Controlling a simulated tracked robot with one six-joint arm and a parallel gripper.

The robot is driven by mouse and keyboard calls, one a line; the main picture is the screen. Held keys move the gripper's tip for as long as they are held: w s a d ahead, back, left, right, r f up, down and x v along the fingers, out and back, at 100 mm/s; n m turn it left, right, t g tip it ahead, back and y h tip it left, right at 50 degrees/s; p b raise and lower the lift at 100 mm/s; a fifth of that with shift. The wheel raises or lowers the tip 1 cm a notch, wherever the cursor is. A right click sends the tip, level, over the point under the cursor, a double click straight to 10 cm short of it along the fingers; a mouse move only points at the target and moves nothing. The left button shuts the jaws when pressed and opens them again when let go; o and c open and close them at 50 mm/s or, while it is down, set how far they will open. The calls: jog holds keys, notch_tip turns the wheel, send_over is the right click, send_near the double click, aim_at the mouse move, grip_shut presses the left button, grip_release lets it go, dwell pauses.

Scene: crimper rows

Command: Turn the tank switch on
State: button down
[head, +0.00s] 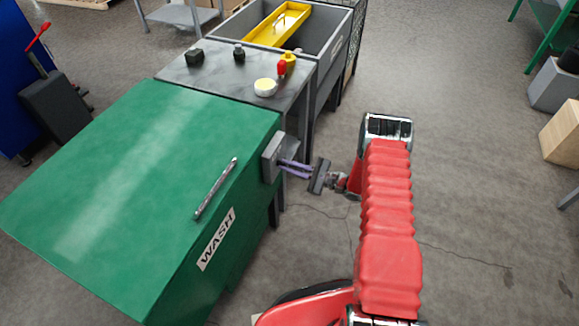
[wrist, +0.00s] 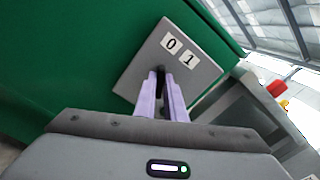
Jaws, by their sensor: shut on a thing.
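The green tank (head: 130,190) with a WASH label stands at the left in the head view. A grey switch box (head: 269,160) is fixed to its right side. In the wrist view the switch box (wrist: 196,66) is tilted and carries the marks 0 and 1. My gripper (head: 284,164) reaches the box from the right. In the wrist view my gripper (wrist: 161,82) has its purple fingers shut on the dark switch lever (wrist: 161,71), below the marks. The fingers hide most of the lever, so I cannot tell which mark it points to.
A metal rod (head: 215,188) lies on the tank's top. Behind the tank, a grey table (head: 225,75) holds a white-and-yellow round thing, a red-and-yellow thing and dark blocks. A grey bin (head: 325,45) with a yellow tray (head: 280,22) adjoins it. The floor at right is mostly clear.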

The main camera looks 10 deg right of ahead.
jog(key=shift+a+m, duration=0.15)
jog(key=shift+m, duration=0.25)
jog(key=m, duration=0.7)
jog(key=shift+m, duration=0.3)
jog(key=shift+w+m, duration=0.1)
jog(key=shift+m, duration=1.6)
jog(key=c, duration=1.8)
grip_release()
